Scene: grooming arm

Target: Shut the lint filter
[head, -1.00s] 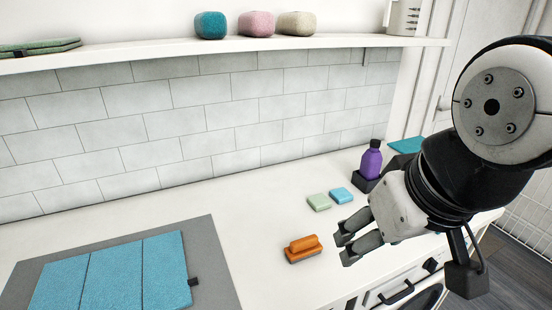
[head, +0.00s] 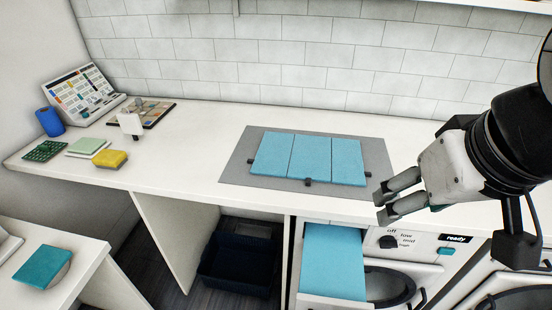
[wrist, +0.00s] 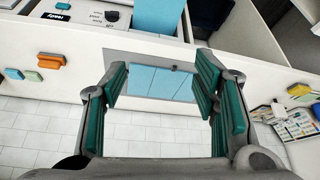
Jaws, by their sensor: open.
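The lint filter (head: 335,262) is a blue panel in a white pull-out frame. It stands out from the front of the white machine, left of a dial, in the head view. In the wrist view it shows as a blue strip (wrist: 153,15) at the top. My gripper (head: 381,205) is open and empty, above the counter's front edge, to the right of the filter and apart from it. Its two green-padded fingers (wrist: 162,75) are spread wide in the wrist view.
A dark bin (head: 240,262) sits in the open bay to the left. The dial (head: 388,242) and a ready display (head: 456,239) are on the machine's panel.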

